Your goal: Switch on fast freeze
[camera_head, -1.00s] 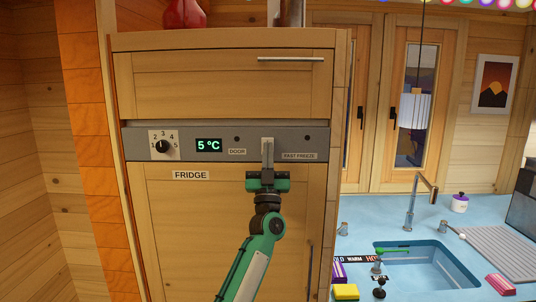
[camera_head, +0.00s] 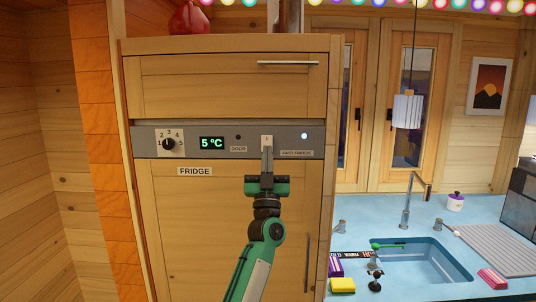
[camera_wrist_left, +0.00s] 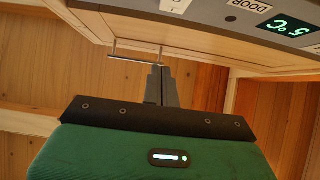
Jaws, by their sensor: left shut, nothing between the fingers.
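The fridge's grey control panel (camera_head: 187,142) runs across the wooden front. A white rocker switch (camera_head: 267,140) sits on it, left of the FAST FREEZE label (camera_head: 296,153). The round lamp (camera_head: 304,136) above that label is lit white. My left gripper (camera_head: 267,150) is shut and empty, its fingertips just below the switch; whether they touch it I cannot tell. In the left wrist view the shut fingers (camera_wrist_left: 160,75) point toward a wooden front with a bar handle. My right gripper is not in view.
A temperature dial (camera_head: 169,143), a green 5 °C display (camera_head: 212,143) and a dark door lamp (camera_head: 238,137) share the panel. A drawer handle (camera_head: 288,63) is above, a door handle (camera_head: 308,262) below. A blue counter with a sink (camera_head: 425,262) stands to the right.

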